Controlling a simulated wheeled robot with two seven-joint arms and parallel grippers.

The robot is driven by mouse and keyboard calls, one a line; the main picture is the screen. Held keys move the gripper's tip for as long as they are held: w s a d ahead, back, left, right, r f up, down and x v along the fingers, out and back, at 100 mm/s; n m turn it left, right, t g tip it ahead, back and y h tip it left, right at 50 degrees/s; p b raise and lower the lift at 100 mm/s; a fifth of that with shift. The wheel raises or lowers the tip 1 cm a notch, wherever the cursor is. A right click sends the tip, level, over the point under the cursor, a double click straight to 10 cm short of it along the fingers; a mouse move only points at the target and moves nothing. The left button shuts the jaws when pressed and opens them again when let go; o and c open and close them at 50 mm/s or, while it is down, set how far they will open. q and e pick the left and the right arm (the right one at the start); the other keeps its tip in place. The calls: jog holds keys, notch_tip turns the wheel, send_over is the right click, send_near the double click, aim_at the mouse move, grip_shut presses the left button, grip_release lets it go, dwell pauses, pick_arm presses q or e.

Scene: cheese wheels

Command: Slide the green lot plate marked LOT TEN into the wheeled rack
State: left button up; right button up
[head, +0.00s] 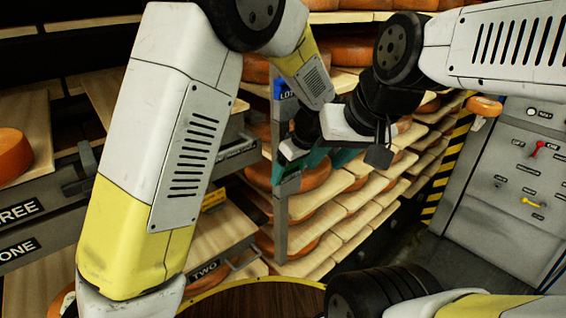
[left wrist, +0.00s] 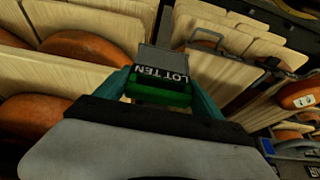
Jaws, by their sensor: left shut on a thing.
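The green lot plate (left wrist: 155,92), with LOT TEN reading upside down, shows in the left wrist view. My left gripper (left wrist: 163,82) is shut on it, one teal finger on each side. A grey flat piece (left wrist: 157,60) lies just beyond the plate's upper edge; I cannot tell whether they touch. In the head view, my left gripper (head: 300,165) is by the grey upright post (head: 280,215) of the rack with cheese boards. The plate is mostly hidden there. My right arm comes in from the right; its fingers cannot be made out clearly.
A blue lot plate (head: 284,91) sits higher on the post. Cheese wheels (head: 305,180) on wooden boards fill the rack. Grey shelves marked ONE, TWO and THREE stand at left. A grey panel (head: 520,165) with switches stands at right. My arms cross closely over the rack.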

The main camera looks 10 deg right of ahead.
pick_arm(q)
jog(key=shift+r, duration=1.7)
